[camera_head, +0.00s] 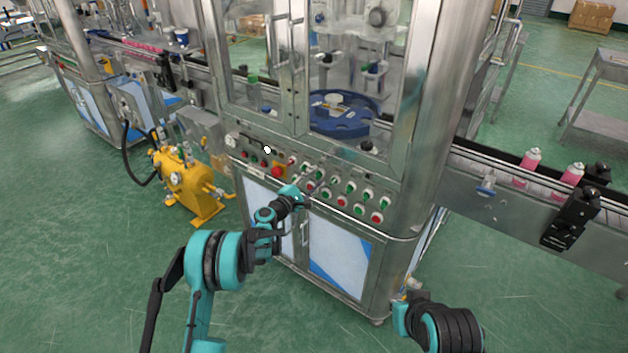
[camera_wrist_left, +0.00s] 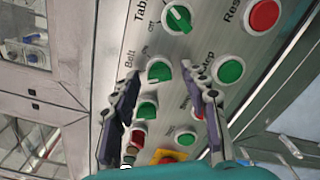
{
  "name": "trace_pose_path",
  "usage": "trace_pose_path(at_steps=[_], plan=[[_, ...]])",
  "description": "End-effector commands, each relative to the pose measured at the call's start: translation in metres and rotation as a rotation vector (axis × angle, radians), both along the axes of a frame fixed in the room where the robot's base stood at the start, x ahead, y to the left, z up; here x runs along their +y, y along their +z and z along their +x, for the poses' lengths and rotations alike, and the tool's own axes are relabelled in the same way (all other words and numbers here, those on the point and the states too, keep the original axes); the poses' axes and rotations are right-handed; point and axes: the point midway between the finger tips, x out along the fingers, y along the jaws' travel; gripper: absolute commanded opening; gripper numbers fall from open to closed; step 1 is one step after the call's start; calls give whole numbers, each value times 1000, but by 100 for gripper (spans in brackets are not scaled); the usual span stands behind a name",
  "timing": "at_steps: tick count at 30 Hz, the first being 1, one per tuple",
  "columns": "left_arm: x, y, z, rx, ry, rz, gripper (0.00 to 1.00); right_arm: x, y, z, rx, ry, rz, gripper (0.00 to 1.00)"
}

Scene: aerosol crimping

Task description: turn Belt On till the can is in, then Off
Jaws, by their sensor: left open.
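The green Belt knob (camera_wrist_left: 160,71) sits on the metal control panel, beside its "Belt" label. In the left wrist view it lies between the two spread fingers of my left gripper (camera_wrist_left: 162,92). I cannot tell whether the fingers touch it, and its pointer setting is hard to read. In the head view my open left gripper (camera_head: 301,184) is at the panel front and hides some controls. One pink can (camera_head: 530,163) and another pink can (camera_head: 571,176) stand upright on the conveyor to the right, outside the machine.
A green Table knob (camera_wrist_left: 177,19) sits close to the Belt knob, with several push buttons around. A red emergency button (camera_head: 278,171) is left of my gripper. The blue star wheel (camera_head: 350,124) is behind glass. A yellow pump (camera_head: 187,183) stands at left.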

Motion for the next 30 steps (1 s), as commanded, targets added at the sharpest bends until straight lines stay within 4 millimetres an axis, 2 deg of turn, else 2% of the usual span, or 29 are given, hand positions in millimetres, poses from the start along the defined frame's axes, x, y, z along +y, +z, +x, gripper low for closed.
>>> trace_pose_path(at_steps=[1, 4, 6, 20, 30], plan=[[0, 0, 0, 0, 0, 0, 40, 0, 0, 0, 0, 0, 0, 0], [0, 0, 0, 0, 0, 0, 13, 0, 0, 0, 0, 0, 0, 0], [0, 0, 0, 0, 0, 0, 0, 0, 0, 0, 0, 0, 0, 0], [0, -1, 0, -43, -1, 59, 0, 0, -2, 0, 0, 0, 0, 0], [0, -1, 0, -197, -1, 272, 0, 0, -9, 0, 0, 0, 0, 0]])
